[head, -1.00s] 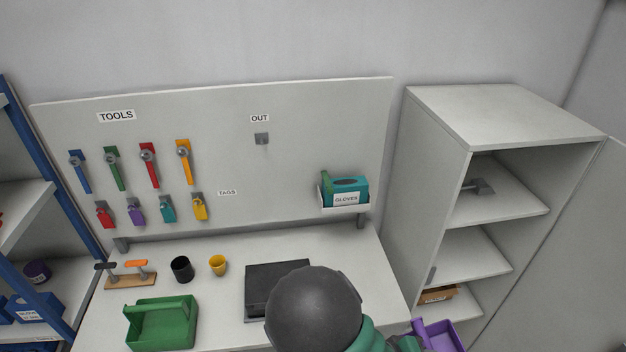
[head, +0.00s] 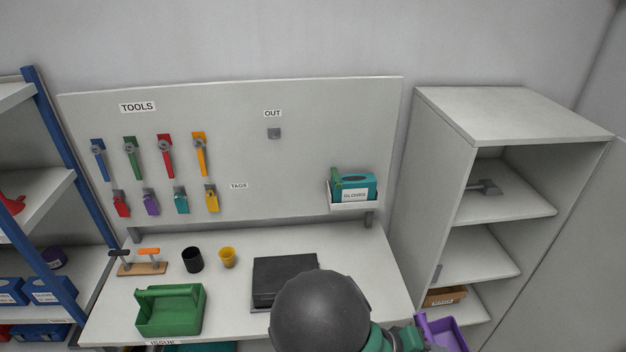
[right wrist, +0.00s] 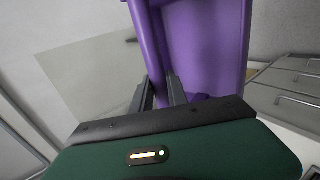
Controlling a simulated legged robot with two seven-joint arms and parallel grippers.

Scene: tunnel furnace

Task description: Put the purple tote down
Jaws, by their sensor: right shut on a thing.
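The purple tote (head: 447,334) shows at the lower right of the head view, at the end of my right arm and partly cut off by the frame edge. In the right wrist view the purple tote (right wrist: 207,45) fills the upper middle. My right gripper (right wrist: 163,90) is shut on the tote's purple handle bar. The tote is beside the right part of the workbench (head: 385,265), in front of the open cabinet. Whether anything supports it from below cannot be seen. My left gripper is not in view.
On the bench are a green tote (head: 170,312), a black cup (head: 192,260), a yellow cup (head: 227,258) and a dark flat box (head: 283,280). The open cabinet (head: 485,250) stands at the right. A blue-framed shelf (head: 58,150) stands at the left. Bench space between the dark box and right edge is partly hidden by my arm.

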